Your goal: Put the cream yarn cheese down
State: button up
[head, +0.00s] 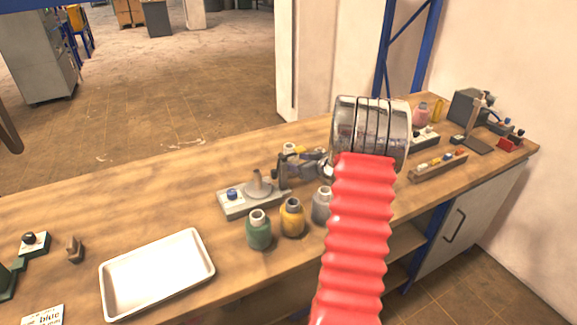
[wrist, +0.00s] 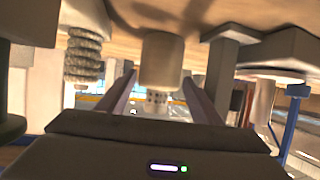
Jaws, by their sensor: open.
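The cream yarn cheese (wrist: 161,58) is a pale cylinder with a perforated tube end, seen in the wrist view, where the scene appears upside down. Its broad end meets the wooden surface at the top of that picture. My gripper (wrist: 159,80) is open, with one dark finger on each side of the cheese and visible gaps between. In the head view my gripper (head: 304,163) is beyond the row of bottles, partly hidden by my red arm. A small pale top shows beside it there; I cannot tell if it is the cheese.
A grey stand with a cone (head: 258,190) is left of my gripper. Green (head: 259,232), yellow (head: 292,220) and grey (head: 321,207) bottles stand in front. A white tray (head: 157,273) lies at front left. A ribbed coil (wrist: 84,55) and grey post (wrist: 229,65) flank the cheese.

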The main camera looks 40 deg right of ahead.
jog(key=shift+w+f, duration=0.2)
jog(key=shift+w, duration=0.4)
jog(key=c, duration=0.9)
jog(key=shift+r, duration=0.15)
notch_tip(320, 180, up, 10)
jog(key=shift+f, duration=0.1)
dwell(0.5)
